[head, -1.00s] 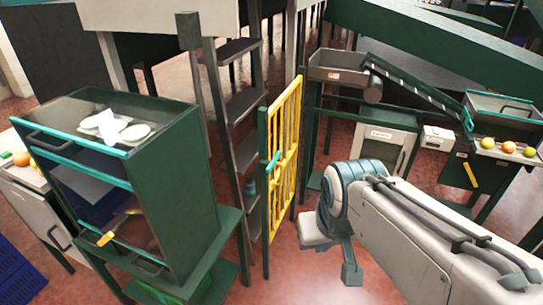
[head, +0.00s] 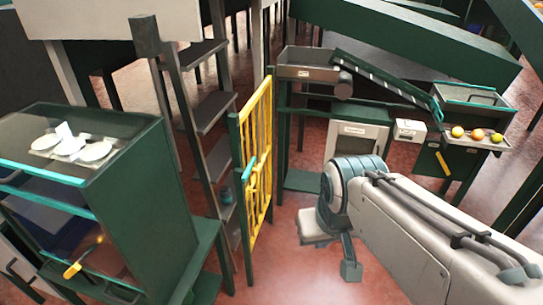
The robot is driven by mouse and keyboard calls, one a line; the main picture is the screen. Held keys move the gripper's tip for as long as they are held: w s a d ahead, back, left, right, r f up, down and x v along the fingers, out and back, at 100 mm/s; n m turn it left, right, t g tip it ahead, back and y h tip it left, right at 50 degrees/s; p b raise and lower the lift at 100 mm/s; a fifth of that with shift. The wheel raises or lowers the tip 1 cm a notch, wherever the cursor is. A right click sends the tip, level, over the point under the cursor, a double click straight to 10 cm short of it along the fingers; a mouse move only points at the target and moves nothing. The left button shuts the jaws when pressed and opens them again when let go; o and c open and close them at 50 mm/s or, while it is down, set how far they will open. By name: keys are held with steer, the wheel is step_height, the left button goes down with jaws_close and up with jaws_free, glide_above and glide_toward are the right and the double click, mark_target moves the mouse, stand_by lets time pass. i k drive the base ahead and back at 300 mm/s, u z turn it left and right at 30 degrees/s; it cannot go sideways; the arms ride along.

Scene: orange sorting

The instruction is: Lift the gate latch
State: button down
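The yellow barred gate (head: 257,150) stands upright between dark green posts, left of my arm. It is seen nearly edge-on. A small teal piece, which may be the latch (head: 249,168), shows at the gate's near side around mid-height. It is too small to tell whether it is raised or down. My gripper (head: 349,270) is at the lower end of my arm, right of the gate and apart from it. Its fingers are too unclear to show whether they are open or shut.
A green cabinet (head: 150,205) with plates on top stands at the left. Steps (head: 212,110) rise behind the gate. A sloping conveyor (head: 385,78) leads to a tray (head: 478,140) with several fruits. A white box (head: 409,130) sits beside it. Red floor is clear between gate and arm.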

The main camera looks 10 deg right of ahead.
mark_target(245, 175)
steer(key=z, duration=0.25)
steer(key=i, duration=0.95)
steer(key=u, duration=0.65)
